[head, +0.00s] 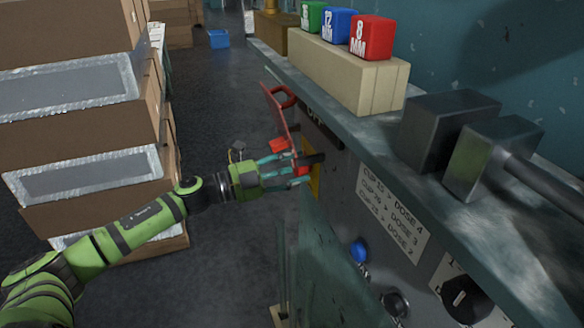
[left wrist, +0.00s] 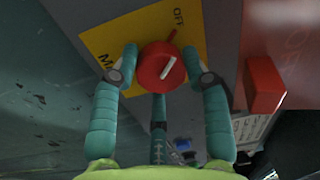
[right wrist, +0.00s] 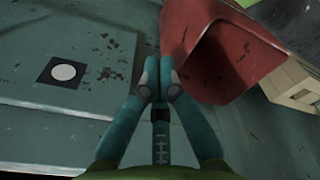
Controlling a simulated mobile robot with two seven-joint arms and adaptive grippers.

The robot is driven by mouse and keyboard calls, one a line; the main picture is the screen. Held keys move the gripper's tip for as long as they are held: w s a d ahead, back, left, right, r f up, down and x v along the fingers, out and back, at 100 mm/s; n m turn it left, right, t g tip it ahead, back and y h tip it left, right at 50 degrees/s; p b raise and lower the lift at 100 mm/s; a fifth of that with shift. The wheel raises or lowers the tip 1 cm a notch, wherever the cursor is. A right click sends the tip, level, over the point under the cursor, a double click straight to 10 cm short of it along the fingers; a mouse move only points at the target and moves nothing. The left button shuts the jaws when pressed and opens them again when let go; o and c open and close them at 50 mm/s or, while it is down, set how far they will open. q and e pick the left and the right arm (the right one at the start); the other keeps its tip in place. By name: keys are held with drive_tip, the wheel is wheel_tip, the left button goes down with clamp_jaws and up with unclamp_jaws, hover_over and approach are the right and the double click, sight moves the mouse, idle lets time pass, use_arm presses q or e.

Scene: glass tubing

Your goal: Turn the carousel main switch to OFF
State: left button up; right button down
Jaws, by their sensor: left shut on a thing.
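The carousel main switch (left wrist: 160,68) is a round red knob with a white mark, on a yellow plate (left wrist: 115,38) with the word OFF at its upper right. The white mark slants up to the right. My left gripper (left wrist: 161,62) has its fingers on both sides of the knob, shut on it. In the head view, my left gripper (head: 298,166) reaches the switch panel from the left and its fingers hide most of the knob. My right gripper (right wrist: 158,66) has its fingertips together with nothing between them; it is out of the head view.
A red plate with a handle (head: 280,105) stands out just above the left gripper. A red block (left wrist: 264,85) sits beside the yellow plate. Stacked cartons (head: 80,130) stand on the left. A blue knob (head: 359,250) and a black dial (head: 467,298) are lower on the panel.

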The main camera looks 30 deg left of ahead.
use_arm(q)
drive_tip(key=shift+w+a+r, duration=0.1)
drive_tip(key=shift+r, duration=0.2)
drive_tip(key=o, duration=1.1)
drive_tip(key=shift+o, duration=0.2)
drive_tip(key=shift+w+f, duration=0.1)
drive_tip(key=shift+f, duration=0.1)
drive_tip(key=v, duration=1.2)
drive_tip(key=shift+f, duration=0.1)
